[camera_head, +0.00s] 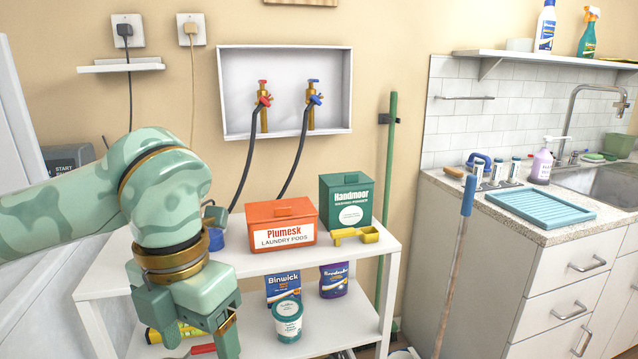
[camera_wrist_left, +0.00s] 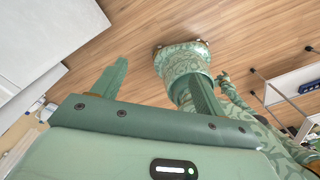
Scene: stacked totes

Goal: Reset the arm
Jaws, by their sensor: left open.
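My left arm comes in from the left in the head view, green with a camouflage pattern and brass rings. Its wrist is bent down, with the left gripper (camera_head: 192,325) low in front of the left part of the white shelf unit (camera_head: 340,257). In the left wrist view the two green fingers of the left gripper (camera_wrist_left: 160,78) stand wide apart, with nothing between them. Wooden floor and my own patterned base show beyond them.
An orange pod box (camera_head: 282,238), a green powder box (camera_head: 346,201) and a yellow scoop (camera_head: 356,235) stand on the shelf top. A teal tub (camera_head: 287,319) is below. A blue-handled pole (camera_head: 456,260) leans near the counter (camera_head: 483,207). Open floor shows in the wrist view.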

